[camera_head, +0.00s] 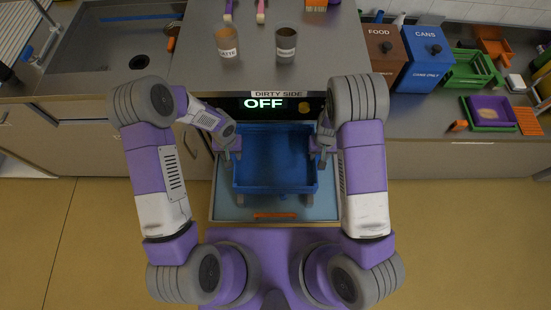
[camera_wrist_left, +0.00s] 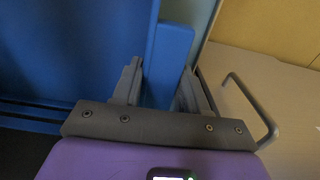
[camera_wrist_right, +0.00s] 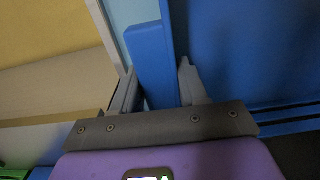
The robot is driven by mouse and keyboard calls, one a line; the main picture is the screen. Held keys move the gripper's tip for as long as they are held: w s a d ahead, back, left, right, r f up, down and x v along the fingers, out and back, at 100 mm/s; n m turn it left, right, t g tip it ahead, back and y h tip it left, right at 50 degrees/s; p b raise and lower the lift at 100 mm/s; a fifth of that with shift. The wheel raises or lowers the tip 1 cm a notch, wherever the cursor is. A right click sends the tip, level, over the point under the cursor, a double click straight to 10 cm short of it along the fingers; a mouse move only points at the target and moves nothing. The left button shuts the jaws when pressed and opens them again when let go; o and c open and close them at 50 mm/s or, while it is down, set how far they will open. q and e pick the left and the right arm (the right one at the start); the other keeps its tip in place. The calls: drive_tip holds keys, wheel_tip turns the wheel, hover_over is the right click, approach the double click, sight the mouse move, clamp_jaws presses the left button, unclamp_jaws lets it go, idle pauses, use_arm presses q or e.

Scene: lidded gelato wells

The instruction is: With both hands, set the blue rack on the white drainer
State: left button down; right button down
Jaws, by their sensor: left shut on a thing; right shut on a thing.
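The blue rack (camera_head: 275,157) is an open tray at the front of the dishwasher labelled OFF, above its lowered pale blue door (camera_head: 235,208). My left gripper (camera_head: 227,148) is shut on the rack's left side; the left wrist view shows its fingers on either side of the blue wall (camera_wrist_left: 165,75). My right gripper (camera_head: 324,150) is shut on the right side, and its fingers flank the blue wall in the right wrist view (camera_wrist_right: 152,65). The rack looks level and empty. A white ribbed surface (camera_head: 16,30), apparently the drainer, lies at the far upper left.
A sink (camera_head: 120,45) is left of the dishwasher. Two cups, a brown one (camera_head: 227,42) and a grey one (camera_head: 286,44), stand on the machine's top. FOOD (camera_head: 384,45) and CANS (camera_head: 425,55) bins and a green crate (camera_head: 470,70) stand right. Floor is clear both sides.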

use_arm(q)
drive_tip(key=shift+r, duration=0.1)
use_arm(e)
drive_tip(key=shift+r, duration=0.15)
